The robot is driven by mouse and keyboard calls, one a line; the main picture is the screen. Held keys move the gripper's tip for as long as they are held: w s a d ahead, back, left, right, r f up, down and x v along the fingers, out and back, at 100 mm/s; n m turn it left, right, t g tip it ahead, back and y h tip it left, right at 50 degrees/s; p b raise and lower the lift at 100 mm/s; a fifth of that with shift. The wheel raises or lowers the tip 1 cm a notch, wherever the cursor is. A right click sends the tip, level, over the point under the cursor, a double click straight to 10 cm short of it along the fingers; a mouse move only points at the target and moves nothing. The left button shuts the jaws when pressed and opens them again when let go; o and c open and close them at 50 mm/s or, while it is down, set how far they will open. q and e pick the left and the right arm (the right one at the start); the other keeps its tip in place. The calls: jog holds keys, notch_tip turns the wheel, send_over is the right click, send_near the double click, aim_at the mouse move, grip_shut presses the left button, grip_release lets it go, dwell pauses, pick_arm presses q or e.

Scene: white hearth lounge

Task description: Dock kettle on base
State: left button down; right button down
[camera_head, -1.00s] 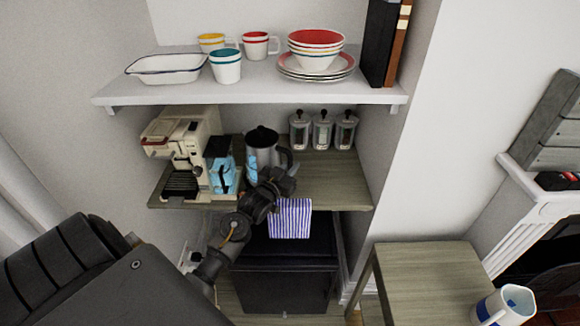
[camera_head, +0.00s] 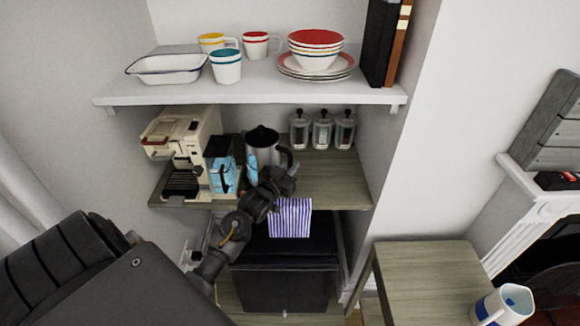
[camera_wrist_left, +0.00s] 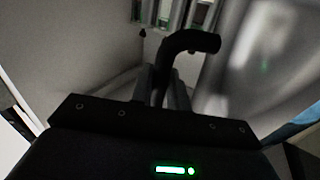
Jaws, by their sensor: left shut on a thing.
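The kettle (camera_head: 262,142) is grey metal with a black lid and a black handle. It is upright at the wooden shelf in the niche, right of the coffee machine. My left gripper (camera_head: 278,181) reaches in from the lower left and is at the kettle's handle side. In the left wrist view, the gripper's fingers (camera_wrist_left: 163,92) are shut on the black handle (camera_wrist_left: 188,42), with the shiny kettle body (camera_wrist_left: 260,70) to the right. I cannot make out the base; the kettle's underside is partly hidden by my arm, so I cannot tell what it rests on. My right gripper is out of view.
A cream coffee machine (camera_head: 183,150) and a blue bag (camera_head: 222,176) stand left of the kettle. Several glass canisters (camera_head: 322,132) stand behind it to the right. The shelf (camera_head: 335,180) is bare at right. A striped towel (camera_head: 290,218) hangs below; a white shelf (camera_head: 250,91) is overhead.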

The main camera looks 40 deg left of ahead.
pick_arm(q)
jog(key=shift+f+b, duration=0.4)
dwell(0.5)
jog(key=c, duration=1.6)
grip_release()
jog(key=shift+c, duration=0.2)
jog(key=shift+s+d+f, duration=0.1)
jog(key=shift+s+f, duration=0.05)
jog(key=shift+f, duration=0.2)
jog(key=s+d+p, duration=0.1)
jog(key=s+p, duration=0.4)
jog(key=s, duration=0.5)
jog(key=shift+s+d+r, duration=0.15)
jog(key=shift+s+r, duration=0.05)
jog(key=shift+s, duration=0.2)
jog(key=shift+f, duration=0.1)
